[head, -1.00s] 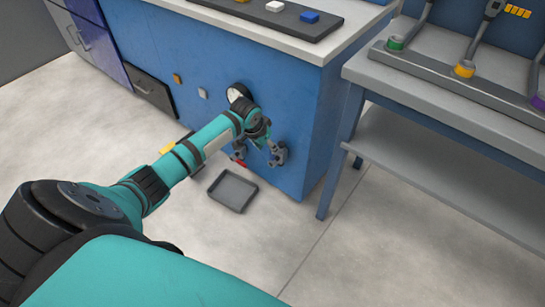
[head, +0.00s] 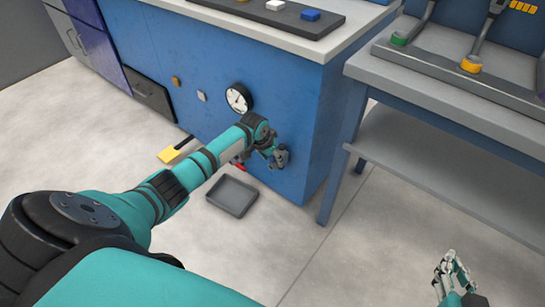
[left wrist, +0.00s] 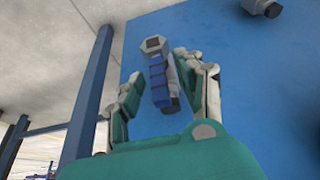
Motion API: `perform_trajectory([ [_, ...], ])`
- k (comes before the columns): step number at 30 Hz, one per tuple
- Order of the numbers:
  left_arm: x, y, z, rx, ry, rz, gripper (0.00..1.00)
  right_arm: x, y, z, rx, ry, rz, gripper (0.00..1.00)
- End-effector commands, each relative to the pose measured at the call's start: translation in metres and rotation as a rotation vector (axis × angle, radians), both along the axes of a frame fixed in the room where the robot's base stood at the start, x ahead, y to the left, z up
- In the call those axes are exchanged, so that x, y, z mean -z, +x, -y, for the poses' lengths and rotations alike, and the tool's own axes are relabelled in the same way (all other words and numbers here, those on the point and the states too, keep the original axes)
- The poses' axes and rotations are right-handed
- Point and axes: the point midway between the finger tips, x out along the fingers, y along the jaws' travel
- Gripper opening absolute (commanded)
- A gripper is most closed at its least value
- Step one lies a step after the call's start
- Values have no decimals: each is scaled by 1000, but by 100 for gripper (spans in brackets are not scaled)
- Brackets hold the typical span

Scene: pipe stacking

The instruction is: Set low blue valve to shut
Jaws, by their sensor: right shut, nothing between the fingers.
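The low blue valve, a dark blue ridged handle (left wrist: 157,80) with a grey hexagonal end, stands out from the blue cabinet face in the left wrist view. My left gripper (left wrist: 165,95) is open around this handle, one finger on each side. There is a gap at the left finger; the right finger is close to the handle, and I cannot tell if it touches. In the head view my left gripper (head: 268,155) is low at the cabinet front and hides most of the valve. My right gripper (head: 452,268) is shut and empty at the lower right.
A red handle (head: 238,165) shows just left of my left gripper. A round gauge (head: 239,98) is above it on the cabinet (head: 300,125). A grey tray (head: 232,195) lies on the floor below. A grey bench (head: 420,95) with a shelf stands right.

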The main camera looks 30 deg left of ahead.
Motion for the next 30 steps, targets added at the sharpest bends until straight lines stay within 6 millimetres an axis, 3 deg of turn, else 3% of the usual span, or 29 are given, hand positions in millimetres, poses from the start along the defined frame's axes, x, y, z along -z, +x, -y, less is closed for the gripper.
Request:
perform_trajectory([
  [8,0,0,0,0,0,0,38,-2,1,0,0,2,8,0],
  [17,1,0,0,0,0,-1,0,-1,1,0,0,1,7,0],
  [30,1,0,0,-1,2,-1,0,-1,1,0,0,1,4,0],
])
